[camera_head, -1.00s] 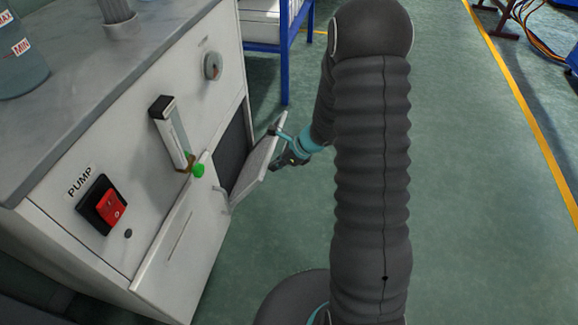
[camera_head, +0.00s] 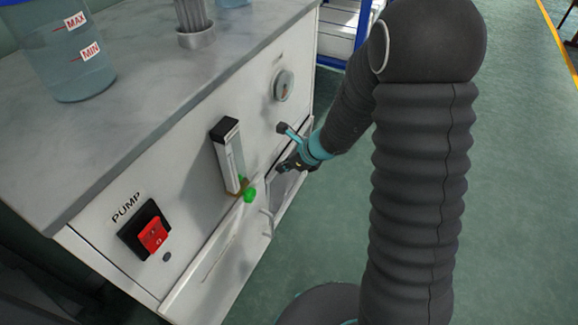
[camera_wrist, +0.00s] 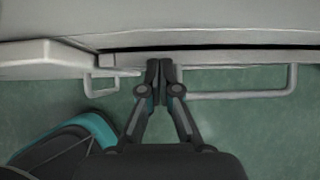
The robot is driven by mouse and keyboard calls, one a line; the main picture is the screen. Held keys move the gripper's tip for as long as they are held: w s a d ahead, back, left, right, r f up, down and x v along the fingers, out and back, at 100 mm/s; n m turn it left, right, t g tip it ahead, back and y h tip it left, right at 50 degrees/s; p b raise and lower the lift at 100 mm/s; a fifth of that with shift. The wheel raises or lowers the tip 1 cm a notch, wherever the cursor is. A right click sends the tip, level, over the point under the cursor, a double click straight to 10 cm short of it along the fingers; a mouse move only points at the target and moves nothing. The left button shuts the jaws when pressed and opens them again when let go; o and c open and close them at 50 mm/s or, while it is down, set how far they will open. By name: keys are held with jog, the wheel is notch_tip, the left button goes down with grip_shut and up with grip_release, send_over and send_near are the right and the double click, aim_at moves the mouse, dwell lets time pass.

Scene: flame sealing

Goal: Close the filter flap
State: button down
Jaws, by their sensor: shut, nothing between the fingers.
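The filter flap (camera_head: 284,190) is on the front of the white cabinet, right of the green knob, and stands nearly flush with the front. In the wrist view the flap's edge (camera_wrist: 215,58) runs across the picture, with a narrow dark gap between it and the cabinet front. A long bar handle (camera_wrist: 240,95) sticks out from it. My gripper (camera_head: 283,168) is at the flap's outer side. Its fingers (camera_wrist: 159,66) are together and empty, with the tips at the flap's edge; whether they touch is hard to tell. My gripper hides part of the flap in the head view.
Left of the flap is a panel with a small handle (camera_head: 268,222). The cabinet front also carries a red pump switch (camera_head: 152,234), a flow meter (camera_head: 229,155), a green knob (camera_head: 249,195) and a round gauge (camera_head: 284,85). Open green floor (camera_head: 530,200) lies to the right.

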dwell(0.4)
notch_tip(320, 180, up, 10)
jog(key=p, duration=0.1)
jog(key=shift+s+d+f, duration=0.15)
jog(key=shift+d+f, duration=0.1)
dwell(0.4)
